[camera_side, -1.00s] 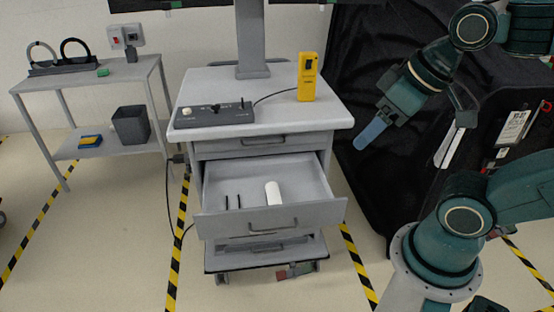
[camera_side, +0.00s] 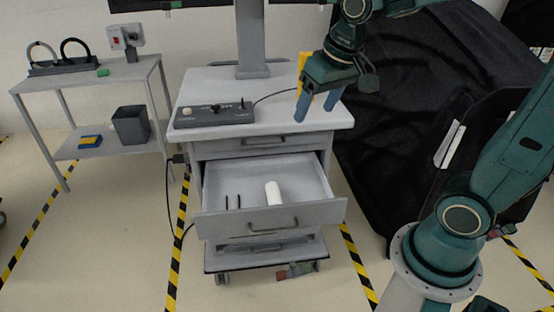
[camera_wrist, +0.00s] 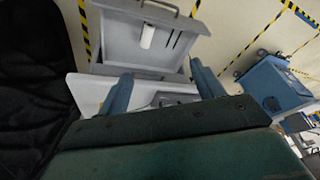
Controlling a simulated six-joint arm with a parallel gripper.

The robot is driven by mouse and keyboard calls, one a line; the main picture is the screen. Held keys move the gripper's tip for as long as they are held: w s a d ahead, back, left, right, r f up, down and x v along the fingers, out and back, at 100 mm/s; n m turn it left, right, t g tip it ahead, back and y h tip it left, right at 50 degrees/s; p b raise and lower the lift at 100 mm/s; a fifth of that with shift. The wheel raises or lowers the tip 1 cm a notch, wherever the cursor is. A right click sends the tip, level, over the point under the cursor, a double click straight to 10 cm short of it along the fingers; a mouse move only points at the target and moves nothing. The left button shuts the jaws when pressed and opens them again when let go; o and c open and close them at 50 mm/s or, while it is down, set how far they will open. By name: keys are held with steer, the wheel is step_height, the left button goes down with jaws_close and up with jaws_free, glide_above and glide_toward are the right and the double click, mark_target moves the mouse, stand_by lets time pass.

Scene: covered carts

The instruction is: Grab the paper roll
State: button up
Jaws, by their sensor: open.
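The white paper roll (camera_side: 273,193) lies in the open drawer (camera_side: 215,180) of the grey cart, right of two small dark sticks. In the wrist view the paper roll (camera_wrist: 147,36) shows beyond the fingertips, inside the drawer. My gripper (camera_side: 317,108) is open and empty, its two blue fingers pointing down over the right part of the cart top. It is above, behind and to the right of the roll, well apart from it. In the wrist view my gripper (camera_wrist: 160,82) has its fingers wide apart with nothing between them.
On the cart top (camera_side: 285,122) are a grey control box (camera_side: 215,116) and a yellow device, mostly hidden behind my gripper. A grey side table (camera_side: 88,83) with a dark bin (camera_side: 130,126) stands at left. Black cloth (camera_side: 400,110) covers something at right.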

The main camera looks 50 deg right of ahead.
steer(key=w+d+f+m+g, duration=0.1)
steer(key=w+d+f+m, duration=0.15)
steer(key=w+f, duration=0.4)
steer(key=m+g, duration=0.3)
steer(key=m, duration=0.1)
glide_above(274, 192)
step_height(274, 192, down, 22)
steer(key=shift+n, duration=0.25)
steer(key=shift+w+d+f, duration=0.1)
steer(key=shift+f, duration=1.95)
steer(key=shift+w+d+f, duration=0.1)
steer(key=shift+f, duration=1.95)
steer(key=shift+s+a+f, duration=0.1)
steer(key=shift+f, duration=1.2)
steer(key=shift+s+a+f, duration=0.1)
steer(key=shift+f, duration=1.2)
steer(key=c, duration=1.2)
